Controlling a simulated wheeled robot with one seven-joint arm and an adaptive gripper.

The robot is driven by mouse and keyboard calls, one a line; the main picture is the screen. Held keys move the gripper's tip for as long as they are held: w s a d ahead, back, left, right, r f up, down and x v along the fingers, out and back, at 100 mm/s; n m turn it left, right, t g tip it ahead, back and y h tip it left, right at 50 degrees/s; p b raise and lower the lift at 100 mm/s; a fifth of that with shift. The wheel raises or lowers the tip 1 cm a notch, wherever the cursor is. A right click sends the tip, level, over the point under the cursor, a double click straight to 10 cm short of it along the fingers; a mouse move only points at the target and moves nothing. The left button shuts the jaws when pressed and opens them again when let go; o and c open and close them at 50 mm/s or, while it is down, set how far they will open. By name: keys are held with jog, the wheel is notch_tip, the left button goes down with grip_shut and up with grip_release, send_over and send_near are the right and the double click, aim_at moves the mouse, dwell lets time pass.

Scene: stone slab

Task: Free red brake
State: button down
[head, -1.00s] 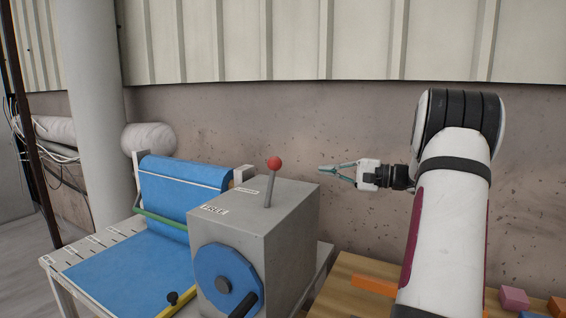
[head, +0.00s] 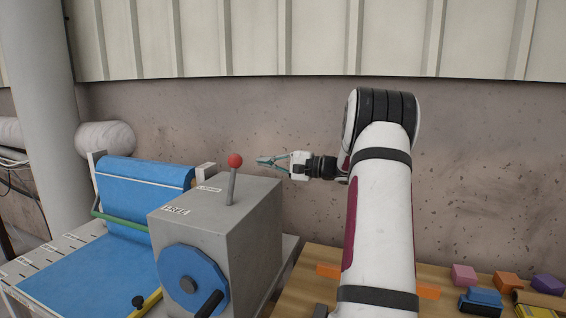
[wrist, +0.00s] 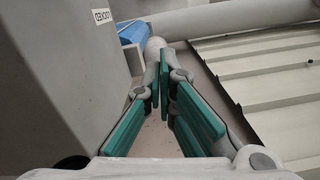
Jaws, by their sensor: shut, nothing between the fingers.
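The brake lever is a grey rod (head: 231,187) with a red ball knob (head: 235,161), standing nearly upright on top of a grey box (head: 250,205). A FREE label (head: 174,210) lies at the box's near left edge, and a second label (head: 209,189) lies farther back, too small to read. My gripper (head: 260,161) has teal fingers and is just right of the knob, at about its height in the picture; the depth gap is unclear. In the wrist view the fingers (wrist: 164,62) converge and hold nothing. The lever does not show there.
A blue handwheel (head: 190,282) with a black handle is on the box front. A blue fabric roll (head: 145,190) stands at left. A wooden table (head: 440,287) with coloured blocks is at right. The wall (head: 300,125) is behind my gripper.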

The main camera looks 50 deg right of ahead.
jog(key=shift+x, duration=1)
jog(key=a+p, duration=0.1)
jog(key=s+a, duration=0.1)
jog(key=shift+a+r, duration=0.25)
jog(key=shift+r, duration=0.15)
jog(key=shift+w+a+p, duration=0.1)
jog(key=shift+a+p, duration=0.25)
jog(key=shift+a, duration=0.3)
jog(key=shift+r, duration=0.1)
jog(key=s+a+r+n+b, duration=0.1)
jog(key=a+n+b, duration=0.4)
jog(key=b, duration=0.2)
jog(key=s+a+r+n+b, duration=0.2)
jog(key=a+n+b, duration=0.3)
jog(key=b, duration=0.2)
jog(key=shift+s+a, duration=0.35)
jog(key=shift+r, duration=0.1)
